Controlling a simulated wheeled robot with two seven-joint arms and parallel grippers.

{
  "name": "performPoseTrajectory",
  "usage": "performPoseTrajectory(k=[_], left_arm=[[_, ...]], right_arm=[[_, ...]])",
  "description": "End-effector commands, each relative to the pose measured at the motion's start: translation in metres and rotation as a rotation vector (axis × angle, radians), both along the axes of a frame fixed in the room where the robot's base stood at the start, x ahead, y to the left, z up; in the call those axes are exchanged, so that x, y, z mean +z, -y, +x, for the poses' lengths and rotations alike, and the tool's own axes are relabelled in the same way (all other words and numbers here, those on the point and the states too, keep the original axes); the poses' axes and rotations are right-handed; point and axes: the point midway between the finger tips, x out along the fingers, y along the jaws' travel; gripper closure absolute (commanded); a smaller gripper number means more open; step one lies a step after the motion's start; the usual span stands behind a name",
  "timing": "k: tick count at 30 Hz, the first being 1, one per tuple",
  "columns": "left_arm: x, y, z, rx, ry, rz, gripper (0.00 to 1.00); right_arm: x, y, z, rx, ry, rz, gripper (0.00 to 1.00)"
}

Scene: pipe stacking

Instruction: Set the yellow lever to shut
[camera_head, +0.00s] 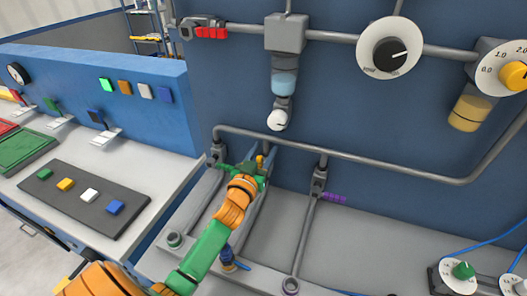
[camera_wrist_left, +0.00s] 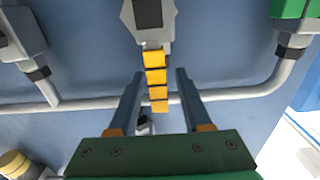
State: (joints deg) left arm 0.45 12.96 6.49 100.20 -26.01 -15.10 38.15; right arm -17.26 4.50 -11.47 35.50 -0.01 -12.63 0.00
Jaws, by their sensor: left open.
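The yellow lever (camera_head: 260,160) shows as a small piece between my left gripper's fingers in the head view; the arm hides most of its valve. In the left wrist view the segmented yellow lever (camera_wrist_left: 155,76) runs straight from a grey valve body (camera_wrist_left: 140,32) toward my palm, across the grey pipe behind it. My left gripper (camera_head: 261,153) is open around the lever. In the wrist view its two fingers (camera_wrist_left: 158,73) stand on either side of the lever with a gap on each side. My right gripper is out of view.
A red lever (camera_head: 210,32) is on the upper pipe and a purple lever (camera_head: 335,198) on a lower valve. A blue lever (camera_head: 232,265) sits near my left arm. A grey pipe (camera_head: 390,165) crosses the blue wall. Dials (camera_head: 388,48) hang above.

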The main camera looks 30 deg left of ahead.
Motion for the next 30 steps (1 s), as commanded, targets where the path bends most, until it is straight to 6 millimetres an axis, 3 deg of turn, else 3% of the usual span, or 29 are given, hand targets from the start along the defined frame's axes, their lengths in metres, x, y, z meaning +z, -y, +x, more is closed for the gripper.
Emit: performPoseTrajectory(k=[1,6,30], left_arm=[[-0.0001,0.0000,-0.0001,0.000,0.000,0.000,0.59],[-0.0002,0.0001,-0.0003,0.000,0.000,0.000,1.00],[-0.0008,0.0001,-0.0005,0.000,-0.002,0.000,1.00]], right_arm=[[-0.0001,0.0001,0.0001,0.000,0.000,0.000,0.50],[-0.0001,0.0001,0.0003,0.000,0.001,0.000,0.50],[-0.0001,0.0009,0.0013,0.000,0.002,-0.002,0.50]])
